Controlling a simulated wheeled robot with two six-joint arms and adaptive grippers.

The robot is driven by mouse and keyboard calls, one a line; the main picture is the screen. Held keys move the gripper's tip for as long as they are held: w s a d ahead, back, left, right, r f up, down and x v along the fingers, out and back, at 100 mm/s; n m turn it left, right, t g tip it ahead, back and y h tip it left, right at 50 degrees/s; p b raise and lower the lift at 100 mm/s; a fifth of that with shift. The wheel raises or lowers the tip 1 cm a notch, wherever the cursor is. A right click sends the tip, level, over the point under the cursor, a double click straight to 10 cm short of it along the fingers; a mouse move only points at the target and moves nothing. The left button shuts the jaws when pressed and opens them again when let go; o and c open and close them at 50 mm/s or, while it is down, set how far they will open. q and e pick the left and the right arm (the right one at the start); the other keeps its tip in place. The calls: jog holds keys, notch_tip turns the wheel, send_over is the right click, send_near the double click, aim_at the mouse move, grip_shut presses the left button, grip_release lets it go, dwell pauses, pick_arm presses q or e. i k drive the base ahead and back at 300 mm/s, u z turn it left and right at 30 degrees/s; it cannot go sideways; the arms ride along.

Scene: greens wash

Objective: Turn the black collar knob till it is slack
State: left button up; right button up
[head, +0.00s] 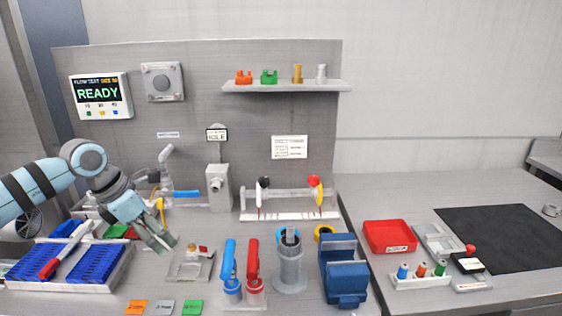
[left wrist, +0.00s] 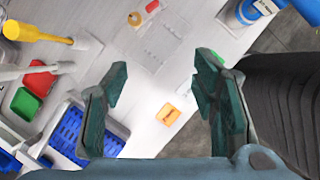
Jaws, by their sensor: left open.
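No part that I can surely call the black collar knob shows. Black parts in the head view are a round black top (head: 264,182) on a tool in the white rack and a black block (head: 467,263) under a red ball at right; I cannot tell if either is the knob. My left gripper (head: 167,236) is open and empty above the front left of the bench, left of a small grey fixture (head: 190,266). In the left wrist view its spread fingers (left wrist: 160,88) have bare bench and an orange card (left wrist: 168,114) beyond them. My right gripper is out of view.
Blue racks (head: 95,262) in a tray lie left of my gripper. Blue and red handled tools (head: 243,270), a grey cylinder (head: 290,265) and blue blocks (head: 343,268) stand to its right. A grey post unit (head: 218,186) stands behind. Coloured cards lie in front.

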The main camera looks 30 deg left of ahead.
aim_at(263, 181)
jog(key=i, duration=0.85)
